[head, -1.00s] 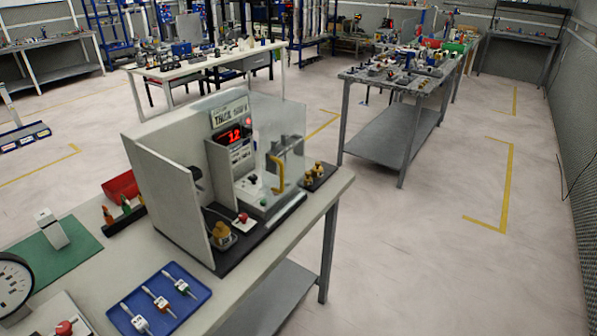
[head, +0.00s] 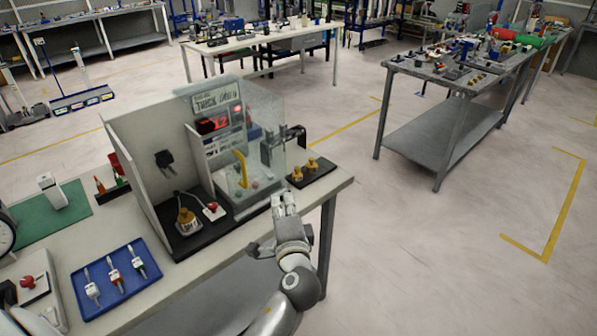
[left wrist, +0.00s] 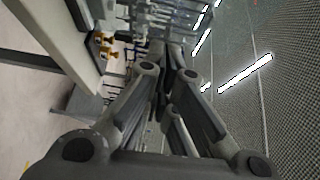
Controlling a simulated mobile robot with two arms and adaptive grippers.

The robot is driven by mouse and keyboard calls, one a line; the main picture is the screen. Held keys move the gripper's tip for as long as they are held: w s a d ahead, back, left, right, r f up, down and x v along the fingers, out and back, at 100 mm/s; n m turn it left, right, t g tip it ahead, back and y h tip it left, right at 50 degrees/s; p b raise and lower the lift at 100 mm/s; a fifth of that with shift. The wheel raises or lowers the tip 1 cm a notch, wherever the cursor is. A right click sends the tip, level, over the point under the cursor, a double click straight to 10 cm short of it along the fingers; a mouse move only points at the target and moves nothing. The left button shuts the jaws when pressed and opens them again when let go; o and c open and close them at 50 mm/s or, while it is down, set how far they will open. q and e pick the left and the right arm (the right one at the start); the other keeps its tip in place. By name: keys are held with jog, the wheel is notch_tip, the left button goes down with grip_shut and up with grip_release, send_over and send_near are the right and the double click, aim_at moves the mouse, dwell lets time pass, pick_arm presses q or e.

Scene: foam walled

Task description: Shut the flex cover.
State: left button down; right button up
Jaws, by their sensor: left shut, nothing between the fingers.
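The flex cover (head: 268,120) is a clear panel at the right side of a grey bench device with a red display. A bent yellow handle (head: 240,168) shows near it, in front of the device. I cannot tell exactly how far open the cover is. My left gripper (head: 284,200) is shut and empty, fingers pointing away from me, by the table's front edge below and right of the handle, apparently apart from it. In the left wrist view its closed fingers (left wrist: 172,65) point away, with the table edge at left. My right gripper is not in view.
A brass weight (head: 187,221) and a red button (head: 212,208) sit on the device's black base. More brass weights (head: 312,164) stand right of it. A blue tray (head: 93,308) of tools lies at front left. Open floor is to the right.

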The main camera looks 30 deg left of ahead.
pick_arm(q)
jog(key=w+a+r+p, duration=0.3)
jog(key=w+a+p, duration=0.1)
jog(key=w+a, duration=0.35)
jog(key=s, duration=0.1)
jog(key=s+p, duration=0.1)
jog(key=s+a+f, duration=0.1)
dwell(0.4)
